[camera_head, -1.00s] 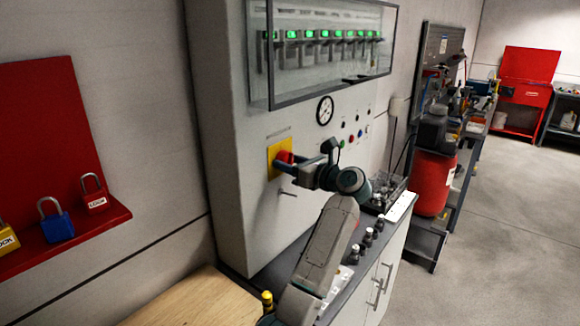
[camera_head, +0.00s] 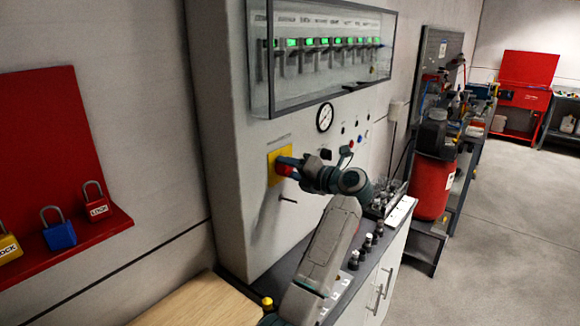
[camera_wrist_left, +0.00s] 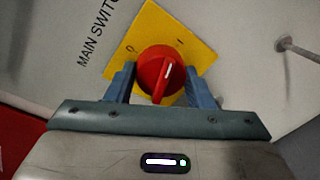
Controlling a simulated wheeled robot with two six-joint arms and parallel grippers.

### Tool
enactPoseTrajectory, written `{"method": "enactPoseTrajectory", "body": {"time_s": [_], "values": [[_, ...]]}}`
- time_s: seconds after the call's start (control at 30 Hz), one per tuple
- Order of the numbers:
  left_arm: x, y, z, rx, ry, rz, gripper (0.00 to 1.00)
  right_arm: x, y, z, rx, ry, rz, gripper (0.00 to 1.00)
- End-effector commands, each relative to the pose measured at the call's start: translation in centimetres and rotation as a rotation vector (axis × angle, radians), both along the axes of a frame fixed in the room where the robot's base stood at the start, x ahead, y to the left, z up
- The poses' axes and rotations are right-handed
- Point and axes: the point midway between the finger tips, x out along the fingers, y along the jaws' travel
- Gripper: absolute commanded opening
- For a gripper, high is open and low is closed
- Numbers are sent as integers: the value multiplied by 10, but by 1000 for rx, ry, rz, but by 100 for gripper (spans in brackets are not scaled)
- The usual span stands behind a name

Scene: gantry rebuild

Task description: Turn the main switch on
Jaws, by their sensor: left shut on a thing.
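The main switch is a red rotary knob (camera_wrist_left: 161,73) on a yellow plate (camera_wrist_left: 197,53) marked 0 and 1, with the words MAIN SWITCH beside it in the left wrist view. The knob's white line points up and slightly right, toward the 1 side. The yellow plate (camera_head: 272,172) is on the grey cabinet front in the head view, with the red knob (camera_head: 286,170) partly hidden by my gripper. My left gripper (camera_wrist_left: 162,88) is shut on the knob, one finger on each side. My right gripper is not in view.
The grey cabinet (camera_head: 230,120) carries a glass-fronted row of green-lit breakers (camera_head: 320,42) and a gauge (camera_head: 325,117). A thin peg (camera_head: 288,199) sticks out below the switch. A red shelf with padlocks (camera_head: 60,235) is at left. Open floor lies at right.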

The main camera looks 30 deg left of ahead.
Motion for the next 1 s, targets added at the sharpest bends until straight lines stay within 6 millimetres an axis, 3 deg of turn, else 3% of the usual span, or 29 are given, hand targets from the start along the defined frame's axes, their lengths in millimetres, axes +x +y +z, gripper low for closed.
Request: {"method": "enactPoseTrajectory", "body": {"time_s": [0.43,1.0], "values": [[1,-1,2,22,291,-3,25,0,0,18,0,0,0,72],[1,-1,0,29,367,-2,25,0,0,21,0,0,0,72]]}}
